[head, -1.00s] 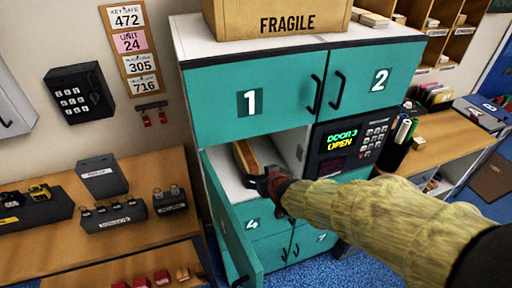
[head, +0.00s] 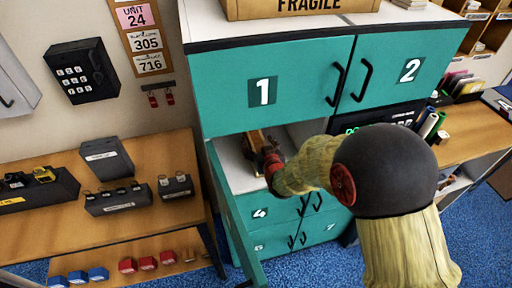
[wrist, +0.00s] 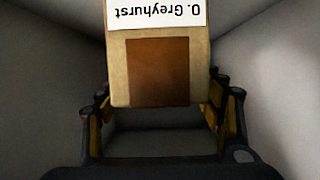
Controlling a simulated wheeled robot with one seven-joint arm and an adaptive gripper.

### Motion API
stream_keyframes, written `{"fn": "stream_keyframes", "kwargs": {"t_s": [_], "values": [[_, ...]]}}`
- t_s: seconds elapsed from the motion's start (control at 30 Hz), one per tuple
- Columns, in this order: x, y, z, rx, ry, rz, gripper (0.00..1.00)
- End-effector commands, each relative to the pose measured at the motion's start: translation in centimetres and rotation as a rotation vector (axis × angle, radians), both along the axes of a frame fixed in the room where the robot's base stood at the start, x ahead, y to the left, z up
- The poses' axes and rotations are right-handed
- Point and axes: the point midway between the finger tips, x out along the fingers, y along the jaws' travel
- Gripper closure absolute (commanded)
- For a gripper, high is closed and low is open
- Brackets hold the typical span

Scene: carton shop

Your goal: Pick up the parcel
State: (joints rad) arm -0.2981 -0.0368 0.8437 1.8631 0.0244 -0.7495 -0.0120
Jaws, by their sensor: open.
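The parcel (head: 255,139) is a small brown box inside the open compartment below door 1 of the teal locker; my gripper partly hides it in the head view. In the wrist view the parcel (wrist: 158,72) fills the upper middle, with a darker brown patch and a white label reading "O. Greyhurst", upside down. My gripper (wrist: 160,100) is open, with one finger on each side of the parcel's near end. I cannot tell whether either finger touches it. In the head view my gripper (head: 268,163) reaches into the compartment.
The compartment's open door (head: 236,222) hangs to the left of my arm. Grey compartment walls are close on both sides in the wrist view. A carton marked FRAGILE (head: 290,8) stands on the locker. A wooden bench (head: 165,150) with dark trays stands at the left.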

Motion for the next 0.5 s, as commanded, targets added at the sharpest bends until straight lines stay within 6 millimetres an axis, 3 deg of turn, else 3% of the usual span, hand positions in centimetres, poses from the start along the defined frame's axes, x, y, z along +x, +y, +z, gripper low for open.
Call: {"fn": "stream_keyframes", "kwargs": {"t_s": [0.2, 0.5], "values": [[2.3, 0.8, -0.9, 0.000, 0.000, 0.000, 0.33], [2.7, 0.9, -1.0, 0.000, 0.000, 0.000, 0.33]]}}
